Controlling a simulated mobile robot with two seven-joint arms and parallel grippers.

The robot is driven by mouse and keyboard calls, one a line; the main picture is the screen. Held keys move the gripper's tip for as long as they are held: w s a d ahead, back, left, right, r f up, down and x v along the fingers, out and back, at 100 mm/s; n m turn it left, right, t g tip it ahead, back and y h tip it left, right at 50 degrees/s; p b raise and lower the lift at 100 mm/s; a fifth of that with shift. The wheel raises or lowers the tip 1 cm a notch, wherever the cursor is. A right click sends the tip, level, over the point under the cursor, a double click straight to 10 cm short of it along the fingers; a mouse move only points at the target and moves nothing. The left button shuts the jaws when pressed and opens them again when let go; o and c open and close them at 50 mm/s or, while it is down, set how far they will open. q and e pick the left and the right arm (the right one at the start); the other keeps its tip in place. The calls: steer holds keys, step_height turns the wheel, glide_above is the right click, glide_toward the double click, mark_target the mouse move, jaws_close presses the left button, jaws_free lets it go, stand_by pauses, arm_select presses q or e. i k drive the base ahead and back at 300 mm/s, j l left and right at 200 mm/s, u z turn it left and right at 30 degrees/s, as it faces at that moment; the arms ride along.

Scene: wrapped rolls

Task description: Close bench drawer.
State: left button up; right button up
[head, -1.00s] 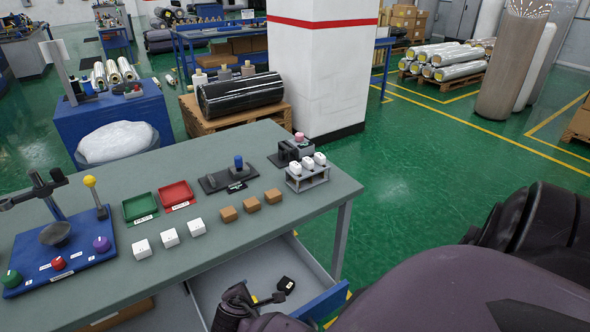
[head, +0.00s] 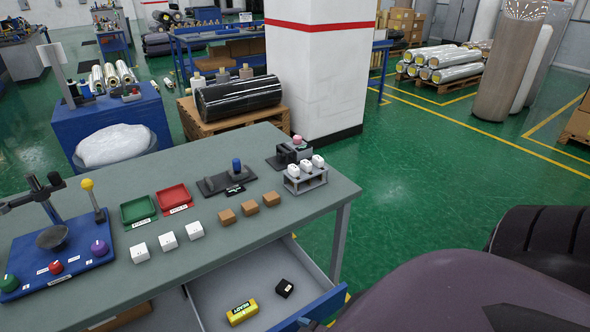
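The bench drawer (head: 222,289) is pulled out from under the front of the grey-green workbench (head: 225,255). It has light grey walls and a blue front panel (head: 318,311) at the lower middle of the head view. A yellow labelled block (head: 242,312) and a small black cube (head: 284,288) lie apart on its floor. The near part of the drawer is cut off by the picture's bottom edge. My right arm fills the lower right corner, but its gripper is out of view. My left arm and gripper do not show.
On the bench are white cubes (head: 168,240), brown blocks (head: 249,208), a green tray (head: 138,210), a red tray (head: 174,198), a small rack (head: 305,180) and a blue-based fixture (head: 62,263). A bench leg (head: 340,242) stands beside the drawer.

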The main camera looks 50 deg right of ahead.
mark_target(256, 275)
steer(key=k+l+z, duration=0.1)
steer(key=l+z, duration=0.15)
steer(key=z, duration=0.25)
steer(key=l+z, duration=0.25)
steer(key=z, duration=0.2)
